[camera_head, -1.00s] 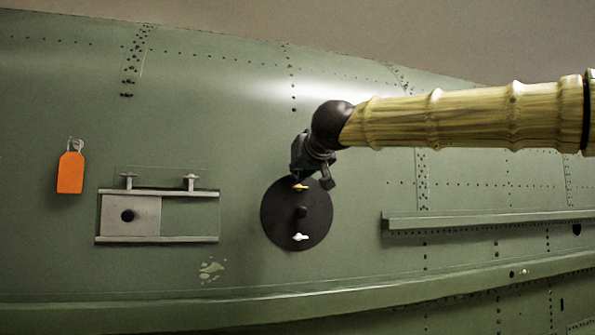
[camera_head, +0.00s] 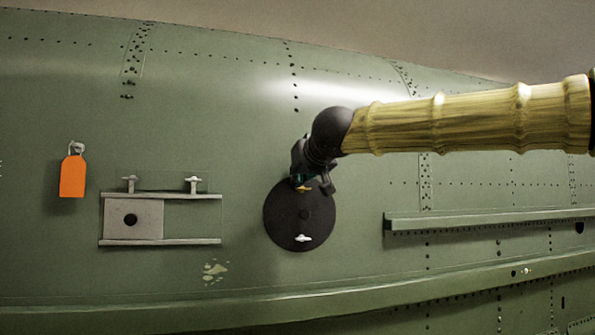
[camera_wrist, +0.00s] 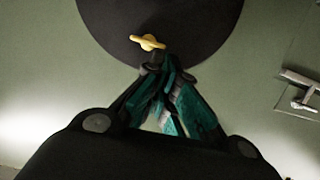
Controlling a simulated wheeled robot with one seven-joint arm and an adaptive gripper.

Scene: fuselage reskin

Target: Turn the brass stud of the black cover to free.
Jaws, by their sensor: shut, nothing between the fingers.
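The round black cover (camera_head: 282,222) is on the green fuselage skin, and its edge fills the top of the wrist view (camera_wrist: 205,25). Its winged brass stud (camera_head: 304,188) is near the cover's upper edge. In the wrist view the brass stud (camera_wrist: 148,42) stands clear, its wings a little slanted. My gripper (camera_wrist: 166,60) is shut and empty, its teal fingers drawn together just beside the stud. I cannot tell whether the tips touch it. In the head view my gripper (camera_head: 311,181) is at the cover's top and partly hides the edge there.
Left are a railed frame with a sliding plate (camera_head: 148,207) and an orange tag (camera_head: 73,176). A ledge (camera_head: 470,220) runs to the right.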

